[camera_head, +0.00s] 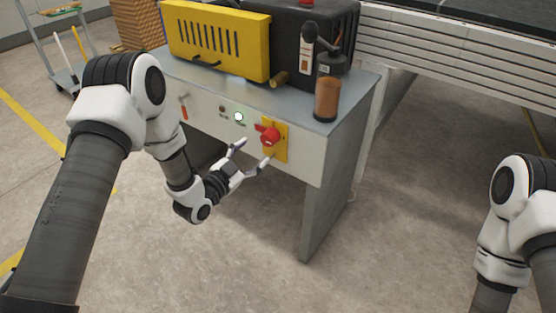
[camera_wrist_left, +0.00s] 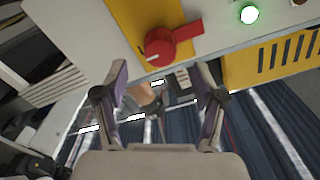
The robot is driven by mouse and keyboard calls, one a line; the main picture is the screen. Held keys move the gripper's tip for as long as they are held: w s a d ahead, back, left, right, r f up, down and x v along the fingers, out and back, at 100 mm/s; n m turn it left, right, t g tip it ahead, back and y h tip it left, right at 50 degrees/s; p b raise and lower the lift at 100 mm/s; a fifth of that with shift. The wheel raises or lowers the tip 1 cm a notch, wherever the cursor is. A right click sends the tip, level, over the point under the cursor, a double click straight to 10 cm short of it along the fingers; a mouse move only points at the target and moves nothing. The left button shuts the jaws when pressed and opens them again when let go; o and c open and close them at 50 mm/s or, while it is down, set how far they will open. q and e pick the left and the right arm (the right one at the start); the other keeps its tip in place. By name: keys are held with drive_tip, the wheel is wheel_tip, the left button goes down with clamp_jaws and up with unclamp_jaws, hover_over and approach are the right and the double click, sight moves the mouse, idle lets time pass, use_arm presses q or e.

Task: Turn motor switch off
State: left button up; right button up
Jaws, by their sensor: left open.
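The motor switch (camera_head: 269,136) is a red rotary handle on a yellow plate (camera_head: 282,150) on the front panel of the grey cabinet. In the left wrist view the red switch (camera_wrist_left: 160,47) sits ahead of the fingers, its handle pointing to the right. My left gripper (camera_head: 253,156) is open just in front of and below the switch. Its two fingers (camera_wrist_left: 160,85) are spread, with nothing between them, and I see no contact with the switch. My right arm shows at the right edge of the head view, but its gripper is out of the picture.
A lit green lamp (camera_head: 238,117) is left of the switch. A small red handle (camera_head: 184,108) is farther left. On the cabinet top stand a yellow slotted housing (camera_head: 216,42) and a brown bottle (camera_head: 327,97). The floor (camera_head: 240,260) in front is clear.

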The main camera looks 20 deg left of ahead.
sight(265, 141)
use_arm(q)
drive_tip(key=b+x, duration=0.1)
drive_tip(key=x, duration=0.6)
drive_tip(key=shift+w+d+r, duration=0.1)
drive_tip(key=shift+w+d, duration=0.1)
drive_tip(key=shift+w, duration=0.05)
drive_tip(key=c, duration=1.1)
